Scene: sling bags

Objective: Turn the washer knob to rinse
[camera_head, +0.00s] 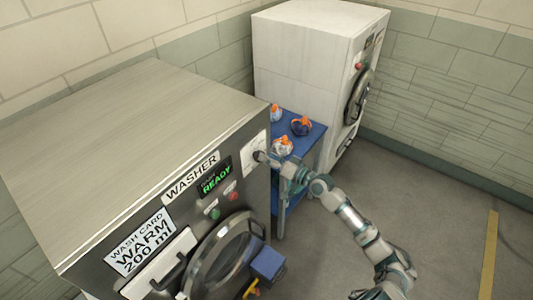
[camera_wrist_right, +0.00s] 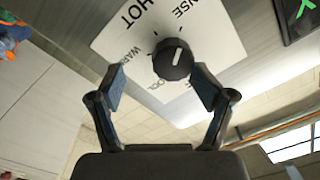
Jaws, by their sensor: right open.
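The washer (camera_head: 130,130) stands at the left, with a screen reading READY. Its black round knob (camera_wrist_right: 173,60) sits on a white dial plate (camera_wrist_right: 115,45) in the right wrist view. HOT, WARM, COOL and a partly cut-off word ending in NSE are printed around it. A short white mark on the knob runs nearly upright in that view. My right gripper (camera_wrist_right: 162,78) is open, with one finger on each side of the knob and visible gaps between. In the head view my right gripper (camera_head: 272,160) is at the dial plate. My left gripper is not in view.
A blue cart (camera_head: 312,133) holding several white and dark bundles with orange tops stands right of the washer. A white machine (camera_head: 300,60) is behind it. The round washer door (camera_head: 225,255) and a blue box (camera_head: 267,263) are below. Floor at right is clear.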

